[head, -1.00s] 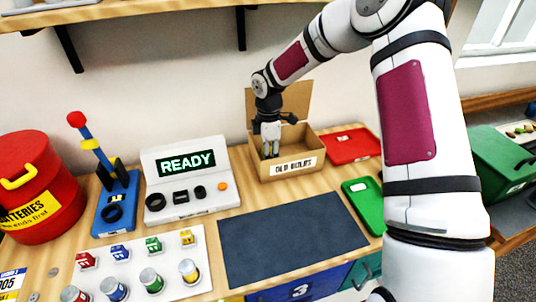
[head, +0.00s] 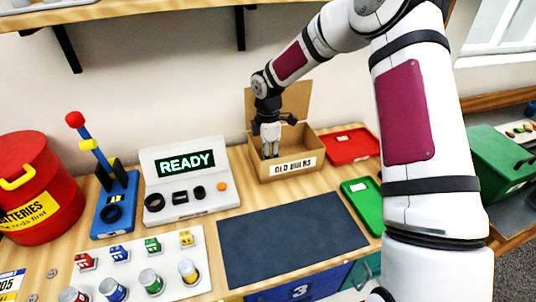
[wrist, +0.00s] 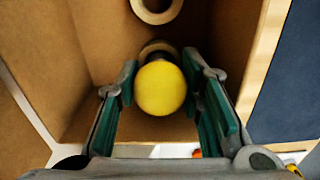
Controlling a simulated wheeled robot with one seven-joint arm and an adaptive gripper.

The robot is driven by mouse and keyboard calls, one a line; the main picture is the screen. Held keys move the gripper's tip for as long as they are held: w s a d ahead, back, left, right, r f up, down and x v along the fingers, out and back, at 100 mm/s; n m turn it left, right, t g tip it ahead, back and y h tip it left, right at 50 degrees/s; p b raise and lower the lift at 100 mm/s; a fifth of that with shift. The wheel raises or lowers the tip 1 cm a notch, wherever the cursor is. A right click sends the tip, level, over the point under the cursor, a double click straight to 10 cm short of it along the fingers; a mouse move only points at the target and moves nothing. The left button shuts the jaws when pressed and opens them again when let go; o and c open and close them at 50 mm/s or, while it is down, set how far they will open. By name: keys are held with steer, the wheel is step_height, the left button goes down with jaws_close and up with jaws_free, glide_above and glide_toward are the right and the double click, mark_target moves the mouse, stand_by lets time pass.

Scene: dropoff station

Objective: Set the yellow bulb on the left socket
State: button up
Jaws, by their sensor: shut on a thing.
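The yellow bulb (wrist: 161,88) is between the two fingers of my gripper (wrist: 165,95) in the wrist view, with its round end facing the camera. The fingers are shut on it. In the head view my gripper (head: 270,150) points down into the open cardboard box (head: 292,168) labelled OLD BULBS; the bulb is hidden there. A pale ring shows behind the bulb, and another ring (wrist: 156,8) is farther up in the box. The white READY console (head: 187,185) has round dark fittings, the leftmost (head: 155,202) at its left side. I cannot tell for certain which fitting is a socket.
The box walls and raised flap surround my gripper. A red tray (head: 350,146) and green tray (head: 361,204) lie to the right, a dark mat (head: 290,238) in front. A blue lever stand (head: 115,205) and red battery bin (head: 38,190) stand left. A white board (head: 135,248) holds several coloured pieces.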

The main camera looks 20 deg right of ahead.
steer(key=shift+f, duration=0.55)
steer(key=o, duration=0.6)
steer(key=shift+o, duration=0.2)
steer(key=shift+r, duration=0.1)
steer(key=shift+r+p, duration=0.85)
steer(key=shift+r, duration=4.65)
